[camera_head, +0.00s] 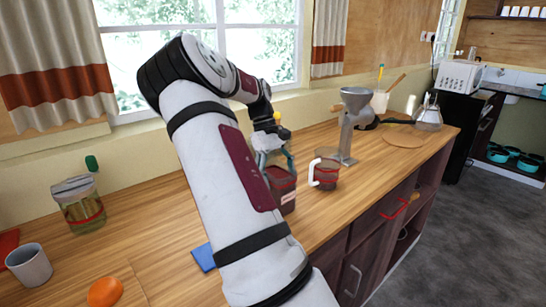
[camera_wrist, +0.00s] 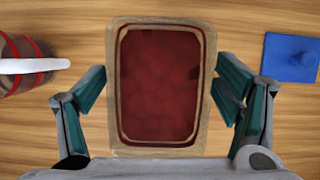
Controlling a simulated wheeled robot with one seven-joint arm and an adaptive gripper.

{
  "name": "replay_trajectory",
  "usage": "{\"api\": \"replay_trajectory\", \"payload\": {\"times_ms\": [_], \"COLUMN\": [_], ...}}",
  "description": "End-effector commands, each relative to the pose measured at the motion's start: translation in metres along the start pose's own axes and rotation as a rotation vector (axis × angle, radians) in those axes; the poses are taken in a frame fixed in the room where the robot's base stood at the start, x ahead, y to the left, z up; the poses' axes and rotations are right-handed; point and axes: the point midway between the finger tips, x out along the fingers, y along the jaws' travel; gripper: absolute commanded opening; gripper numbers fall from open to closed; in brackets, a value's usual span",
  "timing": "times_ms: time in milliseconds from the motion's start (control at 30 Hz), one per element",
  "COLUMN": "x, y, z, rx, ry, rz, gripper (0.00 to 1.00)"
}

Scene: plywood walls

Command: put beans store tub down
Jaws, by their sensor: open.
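The beans store tub (camera_head: 285,188) appears as a dark red, box-shaped tub with a pale label, upright on the wooden counter, partly hidden by my arm. In the wrist view the tub (camera_wrist: 116,100) is seen from above, with a tan rectangular rim and dark red inside. My gripper (camera_wrist: 160,78) is open, with its teal-padded fingers on the left and right sides of the tub. In the head view my gripper (camera_head: 274,156) is at the tub's top, partly hidden.
A red mug (camera_head: 326,174) with a white handle stands just right of the tub. A grinder (camera_head: 354,115) stands farther right; a glass jar (camera_head: 79,205), grey cup (camera_head: 30,265) and orange (camera_head: 104,292) are left.

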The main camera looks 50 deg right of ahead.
Motion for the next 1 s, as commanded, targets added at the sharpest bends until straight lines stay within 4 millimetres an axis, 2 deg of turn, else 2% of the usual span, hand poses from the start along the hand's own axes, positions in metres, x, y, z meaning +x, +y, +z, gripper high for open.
{"api": "replay_trajectory", "payload": {"times_ms": [300, 433, 600, 833, 933, 1000], "x": [-0.067, -0.086, -0.100, -0.105, -0.110, -0.115], "y": [0.001, 0.001, 0.001, -0.003, -0.014, -0.029], "z": [0.000, 0.000, 0.000, 0.002, 0.009, 0.017], "rx": [0.000, -0.001, 0.000, 0.001, 0.005, 0.008], "ry": [0.003, 0.001, 0.000, 0.008, 0.041, 0.080], "rz": [0.002, 0.002, 0.001, -0.004, -0.019, -0.037], "gripper": [0.84, 0.84, 0.84, 0.84, 0.84, 0.84]}}
